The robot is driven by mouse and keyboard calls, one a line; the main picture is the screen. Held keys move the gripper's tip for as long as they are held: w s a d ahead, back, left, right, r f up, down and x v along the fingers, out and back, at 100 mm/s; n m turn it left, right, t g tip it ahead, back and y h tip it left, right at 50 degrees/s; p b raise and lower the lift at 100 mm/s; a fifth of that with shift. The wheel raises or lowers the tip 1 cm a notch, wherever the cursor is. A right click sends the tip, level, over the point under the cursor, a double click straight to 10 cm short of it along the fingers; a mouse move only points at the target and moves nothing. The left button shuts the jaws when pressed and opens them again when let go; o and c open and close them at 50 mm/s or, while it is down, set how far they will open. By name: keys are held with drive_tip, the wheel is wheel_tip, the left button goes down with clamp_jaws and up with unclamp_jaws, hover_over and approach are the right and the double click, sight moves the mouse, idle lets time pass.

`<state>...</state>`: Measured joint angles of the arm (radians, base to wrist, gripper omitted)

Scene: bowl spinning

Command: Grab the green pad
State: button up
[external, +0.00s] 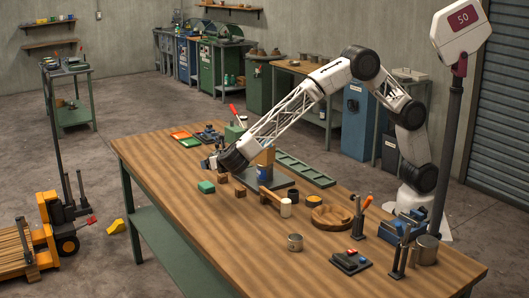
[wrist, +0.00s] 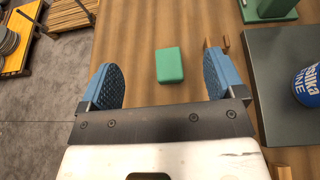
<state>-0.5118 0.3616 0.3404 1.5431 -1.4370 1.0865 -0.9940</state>
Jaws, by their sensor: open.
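The green pad (wrist: 169,65) is a small rounded block lying on the wooden table. In the wrist view it lies ahead of my gripper (wrist: 160,78), between the lines of the two blue ribbed fingers and nearer the right one. The fingers are wide apart with nothing between them touching. In the external view the green pad (external: 206,187) lies on the table just left of and below my gripper (external: 216,163). The fingertips are hard to make out there.
A dark plate (wrist: 284,75) with a blue can (wrist: 308,86) is right of the fingers. Small brown blocks (external: 239,191) lie near the pad. A wooden bowl (external: 332,216) and a metal can (external: 295,242) stand farther right. The table's front left area is clear.

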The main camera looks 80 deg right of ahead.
approach(207, 184)
drive_tip(key=shift+w+d+f, duration=0.35)
drive_tip(key=shift+w+f, duration=0.1)
drive_tip(key=shift+w, duration=0.2)
drive_tip(key=shift+x, duration=1.2)
drive_tip(key=shift+w+d, duration=0.1)
drive_tip(key=shift+d, duration=0.05)
drive_tip(key=shift+x, duration=2.5)
drive_tip(key=shift+c, duration=0.4)
drive_tip(key=c, duration=0.9)
